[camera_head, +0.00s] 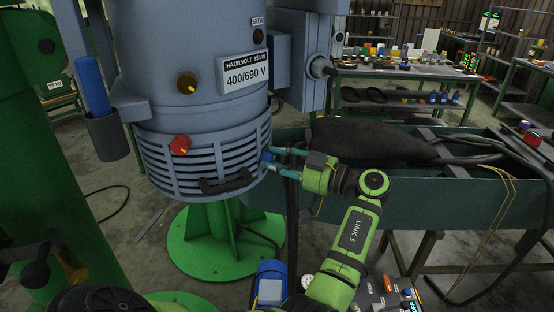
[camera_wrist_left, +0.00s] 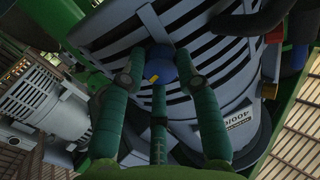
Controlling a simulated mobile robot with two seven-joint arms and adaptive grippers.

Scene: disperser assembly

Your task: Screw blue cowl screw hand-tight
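The blue cowl screw (camera_head: 266,157) sits on the right side of the motor's slatted cowl (camera_head: 205,170). In the left wrist view, the screw (camera_wrist_left: 161,66) is a round blue head with a yellow mark, in front of the grey slats (camera_wrist_left: 190,45). My left gripper (camera_head: 271,160) reaches it from the right with teal fingers. In the left wrist view, the gripper's fingertips (camera_wrist_left: 160,68) close around the screw head from both sides, with a third finger below. Exact contact is hard to see. My right gripper is in neither view.
A grey junction box (camera_head: 300,60) is above the gripper. A dark green bench (camera_head: 450,195) stands behind my arm. The motor stands on a green pedestal (camera_head: 215,245).

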